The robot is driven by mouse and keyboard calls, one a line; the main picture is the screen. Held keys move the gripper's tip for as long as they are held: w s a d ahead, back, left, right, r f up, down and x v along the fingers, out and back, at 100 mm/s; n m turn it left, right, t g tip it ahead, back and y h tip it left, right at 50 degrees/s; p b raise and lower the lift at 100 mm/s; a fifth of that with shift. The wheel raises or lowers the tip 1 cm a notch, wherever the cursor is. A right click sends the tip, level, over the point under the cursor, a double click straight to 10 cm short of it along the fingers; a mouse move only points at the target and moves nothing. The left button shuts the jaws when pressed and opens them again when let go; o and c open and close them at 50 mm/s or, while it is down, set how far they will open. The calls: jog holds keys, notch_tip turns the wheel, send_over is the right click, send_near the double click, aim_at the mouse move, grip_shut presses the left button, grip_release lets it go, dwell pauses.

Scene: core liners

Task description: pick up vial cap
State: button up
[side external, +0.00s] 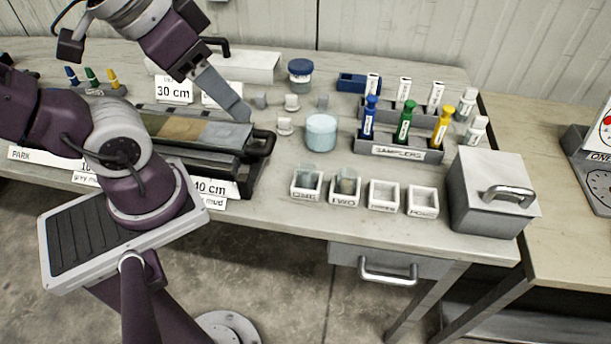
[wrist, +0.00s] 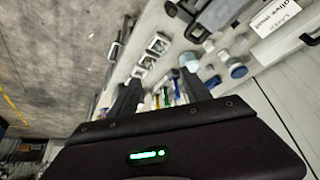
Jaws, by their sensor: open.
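Several small pale pieces sit on the table right of my gripper in the side external view: a grey one (side external: 261,100), a white one (side external: 291,102), another grey one (side external: 323,102) and a white one on a small disc (side external: 285,126). Which is the vial cap I cannot tell for sure. My gripper (side external: 238,112) is above the dark core tray, left of these pieces and apart from them; only one finger shows clearly. In the wrist view my gripper (wrist: 162,76) has its two dark fingers spread with nothing held between them.
A pale blue jar (side external: 321,133) and a blue-lidded jar (side external: 300,77) stand near the small pieces. Labelled white boxes (side external: 306,185) line the front, two holding clear vials. A sampler rack (side external: 399,150) and a grey lidded box (side external: 492,193) stand right. The core tray (side external: 262,146) is left.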

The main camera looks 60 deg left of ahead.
jog(key=shift+c, duration=0.2)
dwell(0.3)
jog(key=n+g, duration=0.5)
jog(key=n, duration=0.4)
send_over(284, 119)
jog(key=f, duration=1.8)
jog(key=shift+w+d, duration=0.2)
jog(key=shift+w, duration=0.1)
jog(key=shift+g, duration=0.3)
jog(key=f, duration=0.8)
jog(key=shift+s+a, duration=0.25)
grip_shut()
